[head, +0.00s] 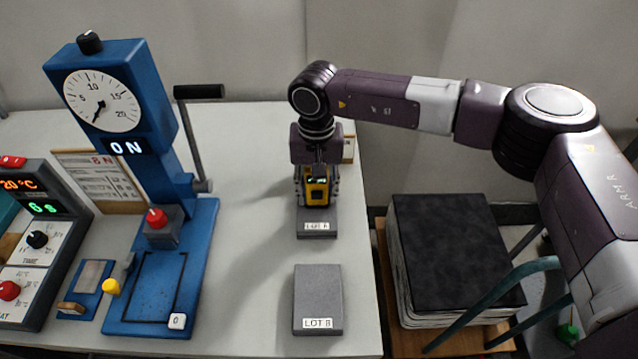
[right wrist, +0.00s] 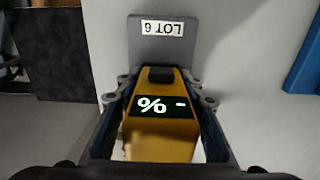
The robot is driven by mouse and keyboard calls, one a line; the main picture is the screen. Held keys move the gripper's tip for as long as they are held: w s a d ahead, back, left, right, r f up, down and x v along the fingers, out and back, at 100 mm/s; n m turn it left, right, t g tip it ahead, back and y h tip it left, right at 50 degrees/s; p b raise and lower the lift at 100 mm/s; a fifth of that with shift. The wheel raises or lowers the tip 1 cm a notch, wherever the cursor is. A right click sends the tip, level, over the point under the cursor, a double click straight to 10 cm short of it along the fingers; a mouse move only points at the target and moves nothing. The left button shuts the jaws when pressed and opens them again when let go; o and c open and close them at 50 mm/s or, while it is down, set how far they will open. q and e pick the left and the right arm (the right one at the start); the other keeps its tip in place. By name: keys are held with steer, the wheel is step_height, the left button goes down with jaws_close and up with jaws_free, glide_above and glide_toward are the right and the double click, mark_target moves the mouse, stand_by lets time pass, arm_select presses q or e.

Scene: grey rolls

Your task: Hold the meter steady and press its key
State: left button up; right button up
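The yellow meter (head: 317,201) is upright at the back grey block (head: 316,236), whose label begins "LOT". I cannot tell whether it touches the block. In the right wrist view the meter (right wrist: 163,136) shows a lit "% -" on its dark display, with a dark piece (right wrist: 161,75) at its far end; whether that is the key is unclear. My right gripper (head: 317,187) comes down from above with a finger on each side of the meter, closed against its sides. The fingers (right wrist: 159,88) also frame it in the right wrist view. My left gripper is not in view.
A second grey block (head: 318,298) lies nearer on the white table (head: 250,300). A blue press (head: 190,240) with dial and lever stands left, beside a control box (head: 35,262). A black-topped stack (head: 450,240) is off the table's right side.

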steer(key=c, duration=0.6)
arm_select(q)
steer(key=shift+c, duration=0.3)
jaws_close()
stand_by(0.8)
